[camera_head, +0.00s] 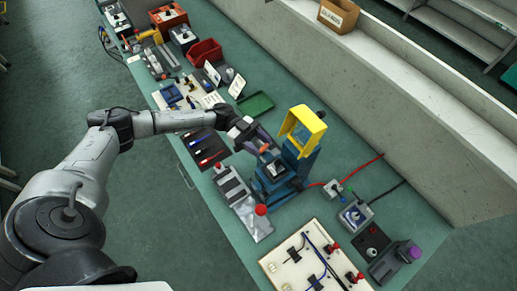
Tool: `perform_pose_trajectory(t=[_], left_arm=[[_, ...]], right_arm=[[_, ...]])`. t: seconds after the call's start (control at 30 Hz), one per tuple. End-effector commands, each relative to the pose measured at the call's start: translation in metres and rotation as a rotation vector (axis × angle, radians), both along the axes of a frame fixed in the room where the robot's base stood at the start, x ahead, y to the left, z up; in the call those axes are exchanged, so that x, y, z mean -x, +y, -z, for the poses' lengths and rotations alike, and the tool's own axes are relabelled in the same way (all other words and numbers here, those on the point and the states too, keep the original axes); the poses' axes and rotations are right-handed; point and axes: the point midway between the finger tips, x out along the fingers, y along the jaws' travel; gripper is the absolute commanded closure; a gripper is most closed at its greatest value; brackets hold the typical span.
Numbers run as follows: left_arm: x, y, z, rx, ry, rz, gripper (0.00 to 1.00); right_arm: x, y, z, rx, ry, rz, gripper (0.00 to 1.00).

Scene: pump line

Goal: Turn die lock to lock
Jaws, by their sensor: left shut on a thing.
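A blue press-like machine (299,158) with a yellow head (303,126) stands on the green bench in the middle of the view. My left gripper (262,146) reaches in from the left at the machine's near left side. It is shut on a small part there, which looks like the die lock; an orange-red piece (265,149) shows at the fingers. The fingers hide most of that part, so its turn position cannot be read. My right gripper is not in view.
A grey fixture (238,197) with a red ball knob (261,210) stands just in front of the machine. A white board (300,262) with cables lies nearer right. A green tray (257,104) lies behind the arm. A concrete wall (390,110) bounds the bench's far side.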

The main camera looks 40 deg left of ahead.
Motion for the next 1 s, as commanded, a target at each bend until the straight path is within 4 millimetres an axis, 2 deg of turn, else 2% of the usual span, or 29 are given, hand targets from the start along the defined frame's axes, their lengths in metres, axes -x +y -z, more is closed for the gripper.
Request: perform_pose_trajectory(t=[0.03,0.1,0.4,1.0], left_arm=[[-0.002,0.000,0.004,0.001,-0.004,0.034,0.77],[-0.003,0.000,0.003,0.001,-0.004,0.081,0.77],[-0.004,-0.001,0.001,0.002,-0.003,0.215,0.77],[-0.004,-0.002,-0.001,0.005,-0.002,0.264,0.77]], right_arm=[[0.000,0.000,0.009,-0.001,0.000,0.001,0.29],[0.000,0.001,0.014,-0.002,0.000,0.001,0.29],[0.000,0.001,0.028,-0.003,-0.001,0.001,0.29],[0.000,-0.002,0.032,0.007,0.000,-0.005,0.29]])
